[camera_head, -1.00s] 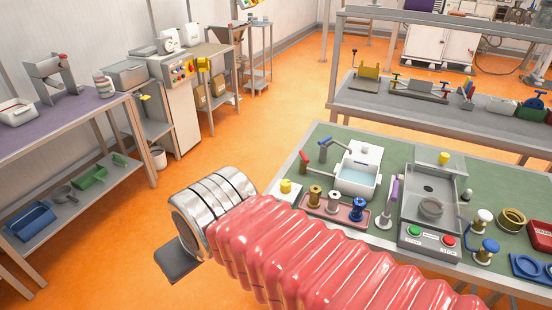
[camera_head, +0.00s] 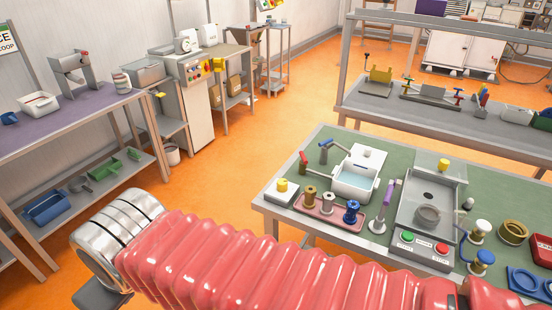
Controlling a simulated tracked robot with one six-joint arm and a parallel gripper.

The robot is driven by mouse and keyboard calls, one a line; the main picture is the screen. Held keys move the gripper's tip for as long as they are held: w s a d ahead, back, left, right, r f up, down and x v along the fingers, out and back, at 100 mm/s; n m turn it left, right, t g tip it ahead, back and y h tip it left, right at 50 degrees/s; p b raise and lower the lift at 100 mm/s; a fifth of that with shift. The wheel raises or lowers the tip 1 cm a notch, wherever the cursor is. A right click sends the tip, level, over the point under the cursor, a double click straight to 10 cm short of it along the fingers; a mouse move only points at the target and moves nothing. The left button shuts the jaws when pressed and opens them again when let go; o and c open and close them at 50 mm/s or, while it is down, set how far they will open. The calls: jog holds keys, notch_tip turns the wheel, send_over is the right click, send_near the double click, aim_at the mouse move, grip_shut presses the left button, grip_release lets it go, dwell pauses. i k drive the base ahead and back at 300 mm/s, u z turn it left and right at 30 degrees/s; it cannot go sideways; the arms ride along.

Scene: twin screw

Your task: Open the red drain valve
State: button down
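A red-handled valve (camera_head: 304,159) is at the left of the white basin (camera_head: 355,190) on the green-topped bench; it is small, and its exact setting is hard to tell. A blue-handled valve (camera_head: 325,148) is just behind it. The basin holds pale blue water. My arm, in a ridged pink sleeve, crosses the bottom of the view and ends in a metal collar at the left. A dark flat part of my gripper (camera_head: 98,294) shows below the collar, off the bench and far from the red valve. Its fingertips are not clearly visible.
The bench (camera_head: 400,160) also holds a pink tray (camera_head: 325,208) of spools, a purple-handled lever (camera_head: 385,200) and a grey machine (camera_head: 425,215) with green and red buttons. A purple-topped table (camera_head: 60,130) stands at left. Orange floor (camera_head: 225,170) lies open between them.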

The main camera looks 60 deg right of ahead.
aim_at(304, 160)
jog(key=u, duration=1.4)
jog(key=k, duration=0.9)
jog(key=z, duration=1.2)
jog(key=i, duration=0.75)
jog(key=z, duration=0.05)
